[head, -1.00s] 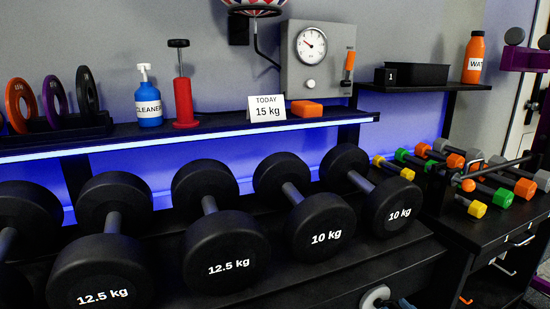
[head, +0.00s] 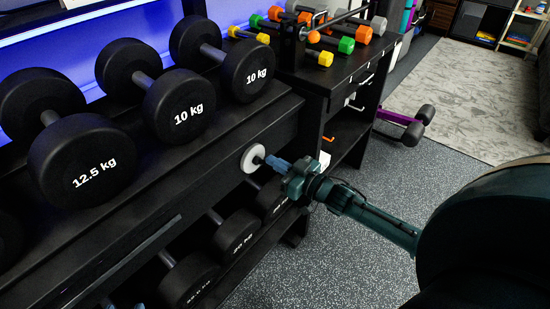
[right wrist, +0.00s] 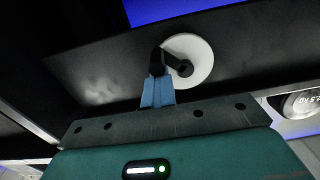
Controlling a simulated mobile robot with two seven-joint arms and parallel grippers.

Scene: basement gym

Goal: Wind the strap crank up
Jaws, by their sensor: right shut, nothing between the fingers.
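The strap crank is a white disc (head: 252,157) with a short black arm and knob on the front of the black dumbbell rack. The disc also shows in the right wrist view (right wrist: 200,58), with the black crank arm (right wrist: 178,60) across it. My right gripper (head: 272,162) has its blue fingers together, pointing at the crank from the right. In the right wrist view the fingertips (right wrist: 157,78) are at the black knob and overlap it; I cannot tell whether they touch. Small bluish tips at the head view's bottom left may be my left gripper; its state is unclear.
Black dumbbells (head: 180,112) stand on the rack top, and more (head: 236,233) lie on the lower shelf. A black cabinet (head: 335,100) with small coloured dumbbells stands beyond. The speckled floor (head: 320,255) right of the rack is open. A purple-framed bench (head: 400,120) is farther off.

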